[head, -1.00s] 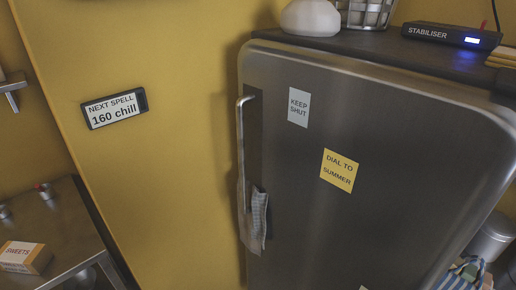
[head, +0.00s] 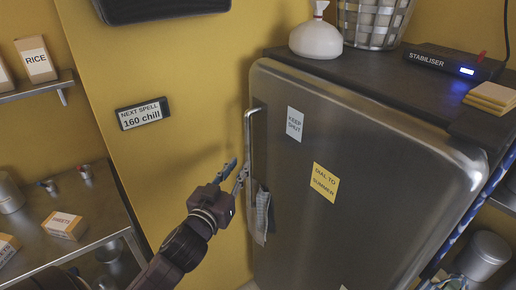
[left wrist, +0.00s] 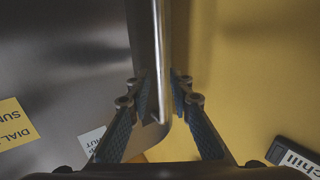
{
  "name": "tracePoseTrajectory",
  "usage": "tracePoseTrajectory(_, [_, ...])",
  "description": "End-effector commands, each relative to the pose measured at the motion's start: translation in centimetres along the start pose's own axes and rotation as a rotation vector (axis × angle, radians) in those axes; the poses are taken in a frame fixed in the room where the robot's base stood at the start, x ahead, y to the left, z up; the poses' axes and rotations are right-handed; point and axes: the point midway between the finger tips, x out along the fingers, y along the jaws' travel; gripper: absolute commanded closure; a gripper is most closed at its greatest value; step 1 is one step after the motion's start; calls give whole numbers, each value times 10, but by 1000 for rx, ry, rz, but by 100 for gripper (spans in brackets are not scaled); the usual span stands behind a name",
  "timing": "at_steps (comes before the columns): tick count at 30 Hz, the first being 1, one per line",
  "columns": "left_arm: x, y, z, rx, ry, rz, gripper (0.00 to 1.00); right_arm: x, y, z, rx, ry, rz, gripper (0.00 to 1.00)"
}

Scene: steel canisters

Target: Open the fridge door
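The steel fridge door (head: 370,190) looks shut, with no gap showing at its handle edge. Its upright bar handle (head: 249,140) is on the left edge, and a striped cloth (head: 262,215) hangs at its lower part. My left gripper (head: 238,168) is at the handle's left side, just above the cloth. In the left wrist view its two blue-padded fingers (left wrist: 162,88) are apart, with the handle bar (left wrist: 160,45) between them in the picture. I cannot tell whether either finger touches the bar. My right gripper is not in view.
A steel table (head: 85,215) with boxes is at the left. A canister (head: 484,255) is at the lower right.

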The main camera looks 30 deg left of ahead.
Motion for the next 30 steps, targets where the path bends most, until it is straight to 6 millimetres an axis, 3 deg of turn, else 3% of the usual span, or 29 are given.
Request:
tracePoseTrajectory(5, [13,0,-7,-1,10,1,80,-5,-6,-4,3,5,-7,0])
tracePoseTrajectory(9, [34,0,-8,0,10,0,80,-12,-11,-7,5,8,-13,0])
tracePoseTrajectory(18, [71,1,-6,-1,8,1,80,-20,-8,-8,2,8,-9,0])
tracePoseTrajectory(30, [77,0,-4,0,7,1,80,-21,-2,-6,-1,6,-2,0])
